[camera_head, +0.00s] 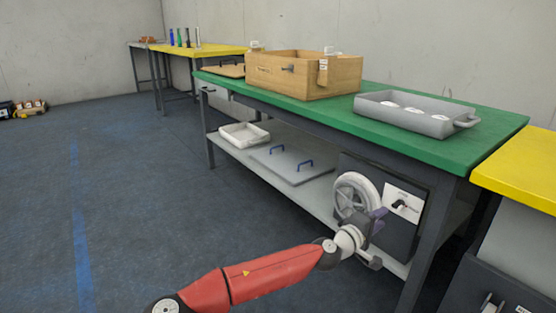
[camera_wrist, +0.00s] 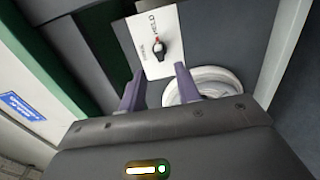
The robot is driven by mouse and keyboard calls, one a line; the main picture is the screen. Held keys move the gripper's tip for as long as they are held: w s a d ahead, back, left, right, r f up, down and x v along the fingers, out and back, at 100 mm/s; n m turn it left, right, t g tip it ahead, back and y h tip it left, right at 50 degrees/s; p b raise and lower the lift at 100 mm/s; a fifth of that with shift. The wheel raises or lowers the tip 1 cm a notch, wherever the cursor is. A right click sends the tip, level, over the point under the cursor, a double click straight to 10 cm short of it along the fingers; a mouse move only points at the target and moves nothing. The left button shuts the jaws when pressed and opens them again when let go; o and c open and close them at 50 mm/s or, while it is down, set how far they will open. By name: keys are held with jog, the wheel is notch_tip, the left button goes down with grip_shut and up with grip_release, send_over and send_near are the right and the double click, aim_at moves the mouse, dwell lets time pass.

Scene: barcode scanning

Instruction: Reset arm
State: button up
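My red and white arm reaches in from the bottom of the head view, its end low in front of the green-topped bench (camera_head: 440,150). My gripper (camera_head: 379,238) is near the dark panel (camera_head: 362,167) under the bench's right end. In the wrist view, the two purple fingers of my gripper (camera_wrist: 158,84) are spread apart with nothing held between them. Ahead of them are a white plate (camera_wrist: 165,20) with a black and red knob (camera_wrist: 159,48) and a white wheel (camera_wrist: 203,84). I cannot tell whether the gripper touches the wheel.
A grey tray (camera_head: 392,119) and a wooden box (camera_head: 281,82) stand on the bench. A white tray (camera_head: 236,140) and a grey lid with blue handles (camera_head: 277,173) lie on its lower shelf. A yellow table (camera_head: 535,178) is close at right.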

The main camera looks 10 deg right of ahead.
jog(key=s+d+f+m+g+y, duration=0.3)
jog(key=s+f+m+g+y, duration=0.2)
jog(key=s+f, duration=0.5)
jog(key=s+a+f+m+y, duration=0.1)
jog(key=a+f+y, duration=0.25)
jog(key=a, duration=0.25)
jog(key=a+f+m+y, duration=0.1)
jog(key=a+f+y, duration=0.25)
jog(key=a, duration=0.35)
jog(key=s+a+r+t+y, duration=0.1)
jog(key=s+a+r+y, duration=0.15)
jog(key=a+r, duration=0.35)
jog(key=s+a+r+t+y, duration=0.1)
jog(key=a+r+y, duration=0.2)
jog(key=a+r, duration=0.25)
jog(key=s+a+r+n+t, duration=0.25)
jog(key=s+a+r, duration=0.35)
jog(key=s+r, duration=0.55)
notch_tip(320, 180, up, 13)
jog(key=w+p, duration=0.1)
jog(key=p, duration=1.1)
jog(key=shift+d+f+g+h+p, duration=0.15)
jog(key=shift+f+g+h+p, duration=0.05)
jog(key=shift+g+h+p, duration=0.2)
